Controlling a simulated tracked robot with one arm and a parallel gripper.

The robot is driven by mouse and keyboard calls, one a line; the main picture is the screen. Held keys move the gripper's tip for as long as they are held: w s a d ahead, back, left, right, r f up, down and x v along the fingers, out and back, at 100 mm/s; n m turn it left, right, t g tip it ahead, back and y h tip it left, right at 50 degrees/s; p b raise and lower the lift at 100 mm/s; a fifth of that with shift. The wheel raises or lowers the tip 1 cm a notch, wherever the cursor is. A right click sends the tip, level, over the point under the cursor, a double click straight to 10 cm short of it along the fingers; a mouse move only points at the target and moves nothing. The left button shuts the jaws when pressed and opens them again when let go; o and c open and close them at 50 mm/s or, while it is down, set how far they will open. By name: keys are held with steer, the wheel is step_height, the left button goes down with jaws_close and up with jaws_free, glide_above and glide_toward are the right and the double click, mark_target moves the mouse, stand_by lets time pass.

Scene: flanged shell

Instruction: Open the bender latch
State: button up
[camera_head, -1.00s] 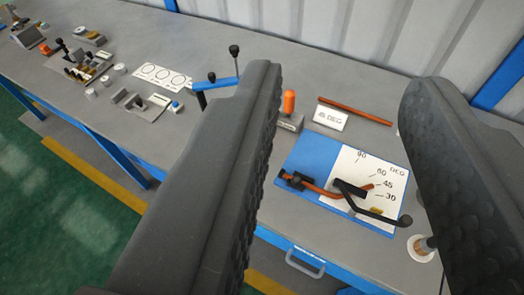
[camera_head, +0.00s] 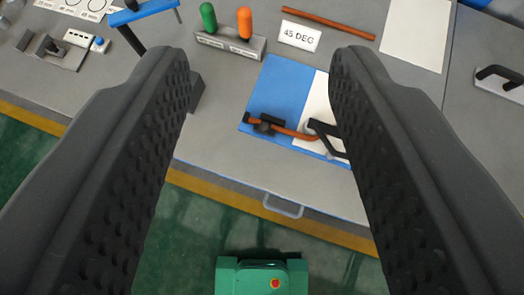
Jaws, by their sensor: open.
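The bender stands on a blue and white board (camera_head: 275,85) on the grey bench, seen between my fingers. A small black latch block (camera_head: 266,124) sits on the board's blue part, on an orange-brown tube (camera_head: 292,132). The bender's black lever (camera_head: 324,136) is at the right end of the tube, partly hidden by my right finger. My gripper (camera_head: 258,70) is open and empty, its two dark ribbed fingers wide apart in front of the camera. I see no contact with the bender.
A 45 DEG sign (camera_head: 300,36), a loose copper rod (camera_head: 328,23) and a block with green and orange handles (camera_head: 228,40) stand behind the board. A drawer handle (camera_head: 283,206) juts from the bench front. A blue-armed device (camera_head: 140,14) is at left.

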steer(key=w+f+g+p, duration=0.3)
steer(key=w+f, duration=0.3)
steer(key=g+p, duration=0.8)
steer(key=p, duration=0.1)
glide_above(264, 128)
step_height(264, 128, down, 24)
steer(key=f, duration=0.1)
steer(key=shift+n, duration=0.3)
step_height(264, 128, down, 12)
steer(key=shift+f+p, duration=0.25)
steer(key=shift+p, duration=0.8)
